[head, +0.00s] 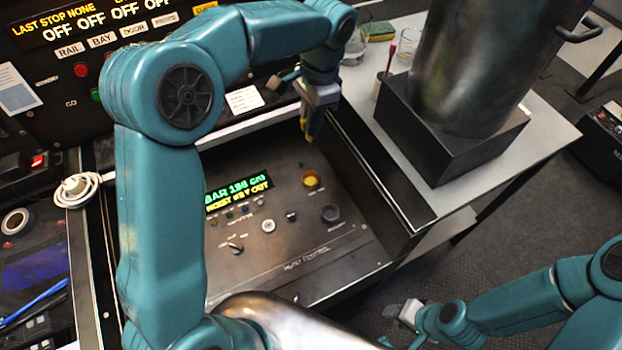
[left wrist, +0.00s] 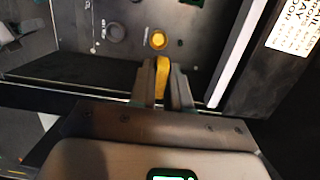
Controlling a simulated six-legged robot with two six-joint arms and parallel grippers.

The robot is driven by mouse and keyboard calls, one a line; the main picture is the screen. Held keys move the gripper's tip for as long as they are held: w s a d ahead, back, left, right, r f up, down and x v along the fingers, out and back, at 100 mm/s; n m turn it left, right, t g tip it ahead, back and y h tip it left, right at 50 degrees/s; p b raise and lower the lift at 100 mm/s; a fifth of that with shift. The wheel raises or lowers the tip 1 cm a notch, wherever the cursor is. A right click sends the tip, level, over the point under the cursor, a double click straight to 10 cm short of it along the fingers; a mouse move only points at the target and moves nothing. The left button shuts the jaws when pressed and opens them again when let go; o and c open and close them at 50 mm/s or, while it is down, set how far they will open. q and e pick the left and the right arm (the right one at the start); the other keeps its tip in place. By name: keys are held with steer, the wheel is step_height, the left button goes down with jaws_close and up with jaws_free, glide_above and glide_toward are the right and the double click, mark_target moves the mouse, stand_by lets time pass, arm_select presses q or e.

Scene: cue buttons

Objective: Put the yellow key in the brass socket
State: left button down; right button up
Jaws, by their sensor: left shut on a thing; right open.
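The yellow key (left wrist: 162,75) is held between the fingers of my left gripper (left wrist: 162,92), which is shut on it. In the head view, my left gripper (head: 311,128) hangs over the back right of the recessed panel, with a bit of yellow at its tip. The brass socket (head: 311,180) is a round yellowish ring on that panel, nearer the viewer than the gripper. In the left wrist view, the socket (left wrist: 157,39) lies just beyond the key's tip, and the two look apart. My right gripper (head: 400,318) is open and empty at the lower right, over the floor.
A dark knob (head: 330,213) sits near the socket. A large metal cylinder (head: 465,70) in a black base stands on the right counter.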

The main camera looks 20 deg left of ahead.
arm_select(q)
glide_above(311, 181)
step_height(311, 181, down, 18)
steer(key=shift+f+b, duration=0.1)
steer(key=shift+b, duration=0.2)
steer(key=shift+s, duration=0.1)
steer(key=c, duration=1.1)
jaws_free()
steer(key=shift+f, duration=0.15)
steer(key=shift+r, duration=0.4)
steer(key=r, duration=0.3)
steer(key=w+r, duration=0.1)
steer(key=r, duration=0.3)
steer(key=d+r, duration=0.1)
steer(key=r, duration=0.3)
steer(key=shift+w+r, duration=0.25)
steer(key=shift+w, duration=0.05)
